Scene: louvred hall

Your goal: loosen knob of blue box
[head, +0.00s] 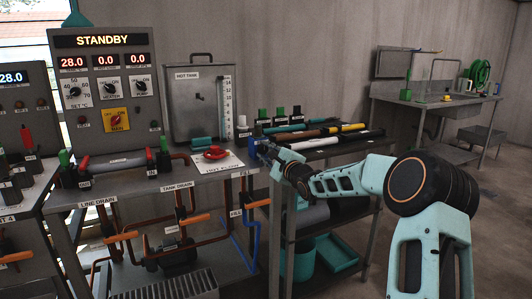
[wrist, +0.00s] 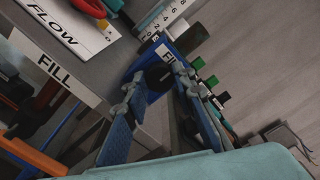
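The blue box (wrist: 187,41) bears a white label that reads FILL and stands at the table edge in the wrist view. Its dark round knob (wrist: 159,76) faces my gripper. My gripper (wrist: 162,88) is open, with one finger to each side of the knob. The fingertips are close to the box; I cannot tell whether they touch it. Nothing is held between the fingers. In the head view my gripper (head: 264,149) is at the right end of the bench, and the box is mostly hidden by it.
A red valve handle (head: 214,153) lies on a white FLOW sheet left of my gripper. The hot tank (head: 197,110) stands behind it. Several green- and black-capped blocks (head: 264,114) and coloured rods (head: 308,133) are on the rack to the right. The floor at right is clear.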

